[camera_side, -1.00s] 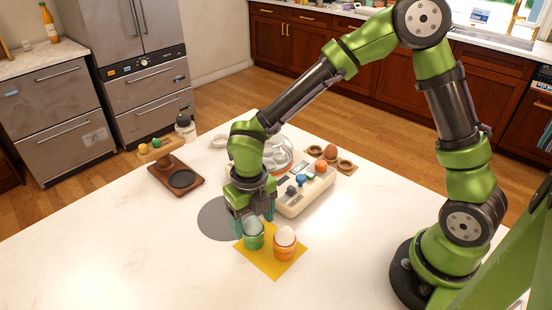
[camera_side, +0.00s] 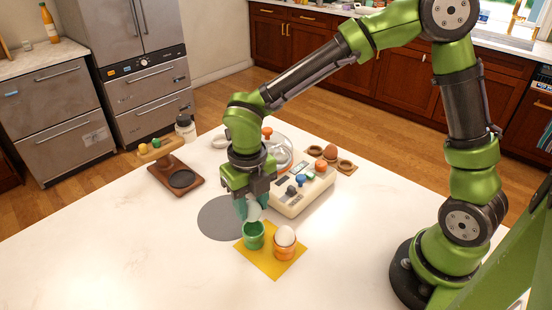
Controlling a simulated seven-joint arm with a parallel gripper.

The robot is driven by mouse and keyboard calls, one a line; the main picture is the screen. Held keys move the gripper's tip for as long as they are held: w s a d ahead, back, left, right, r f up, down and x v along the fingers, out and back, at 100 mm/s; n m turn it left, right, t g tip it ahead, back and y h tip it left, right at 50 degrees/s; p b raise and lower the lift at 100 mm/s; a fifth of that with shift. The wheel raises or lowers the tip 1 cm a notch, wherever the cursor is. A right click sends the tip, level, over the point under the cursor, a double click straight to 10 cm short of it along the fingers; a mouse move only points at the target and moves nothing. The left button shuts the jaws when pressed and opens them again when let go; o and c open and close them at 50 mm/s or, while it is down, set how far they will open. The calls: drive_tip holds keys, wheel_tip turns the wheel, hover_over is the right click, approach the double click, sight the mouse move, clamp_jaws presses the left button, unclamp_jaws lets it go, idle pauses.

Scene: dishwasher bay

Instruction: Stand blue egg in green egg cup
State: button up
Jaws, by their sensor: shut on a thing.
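My gripper (camera_side: 252,208) is shut on a pale, whitish egg (camera_side: 254,212) and holds it above the green egg cup (camera_side: 253,238). The green cup stands upright on the yellow mat (camera_side: 268,264), its opening showing dark green and empty. A small blue thing (camera_side: 301,180) is on the cream box-like appliance (camera_side: 302,197) behind; I cannot tell if it is the blue egg or a knob. My gripper's fingers partly hide the held egg.
A white egg stands in an orange cup (camera_side: 284,247), close right of the green cup. Behind are an orange ball-like thing (camera_side: 321,165), a brown egg (camera_side: 331,152) and a wooden holder (camera_side: 345,166). A wooden stand (camera_side: 176,182) is left. The front left counter is clear.

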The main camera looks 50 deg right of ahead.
sight(253, 216)
drive_tip(key=shift+m+g, duration=0.3)
drive_tip(key=shift+m, duration=0.1)
drive_tip(key=r, duration=0.4)
drive_tip(key=shift+w+d+r, duration=0.3)
drive_tip(key=shift+d+r, duration=0.1)
drive_tip(key=m, duration=0.3)
drive_tip(key=shift+d+r+m, duration=0.1)
drive_tip(key=shift+r+m, duration=0.2)
drive_tip(key=shift+r, duration=0.05)
drive_tip(key=m, duration=0.2)
drive_tip(key=m+y, duration=0.1)
drive_tip(key=m, duration=0.1)
drive_tip(key=shift+s+a+r+g, duration=0.1)
drive_tip(key=shift+a+r+g, duration=0.15)
drive_tip(key=shift+r+g, duration=0.05)
drive_tip(key=shift+f+m, duration=0.25)
drive_tip(key=shift+m, duration=0.05)
wheel_tip(253, 216, down, 10)
drive_tip(key=shift+r, duration=0.25)
drive_tip(key=shift+s+f, duration=0.1)
drive_tip(key=shift+f, duration=0.2)
drive_tip(key=o, duration=0.7)
